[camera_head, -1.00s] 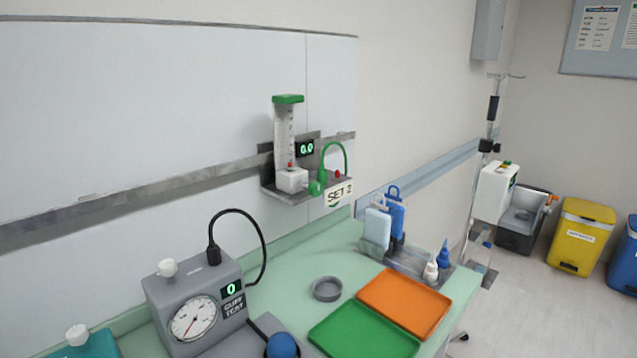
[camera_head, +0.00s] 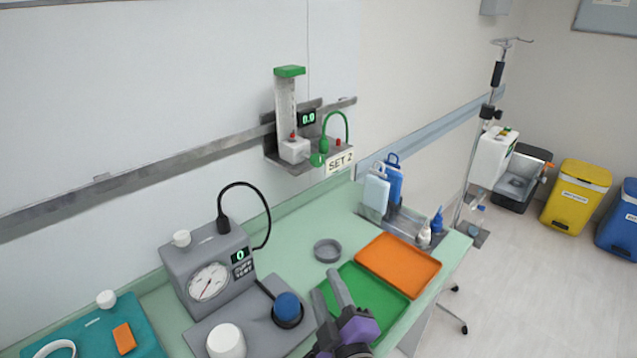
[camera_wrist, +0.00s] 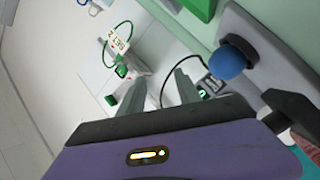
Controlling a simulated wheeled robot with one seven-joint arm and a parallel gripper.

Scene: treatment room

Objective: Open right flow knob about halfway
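A flowmeter (camera_head: 285,105) with a green cap stands on a bracket on the wall rail. Its white block (camera_head: 294,150) is at its foot, and a round green knob (camera_head: 317,159) sits just right of the block, below a green looped tube. The display (camera_head: 308,118) beside it reads 0.0. My gripper (camera_head: 328,283) is open and empty above the green tray, low and well to the front of the knob. In the wrist view, a green knob-like part (camera_wrist: 121,71) shows small beyond the spread fingers (camera_wrist: 160,80), apart from them.
A "SET 2" sign (camera_head: 340,163) hangs below the bracket. On the bench are a grey gauge box (camera_head: 205,262) with a black hose, a blue ball (camera_head: 287,307), a grey dish (camera_head: 327,250), an orange tray (camera_head: 398,262) and a green tray (camera_head: 385,296). Bottles stand by the wall.

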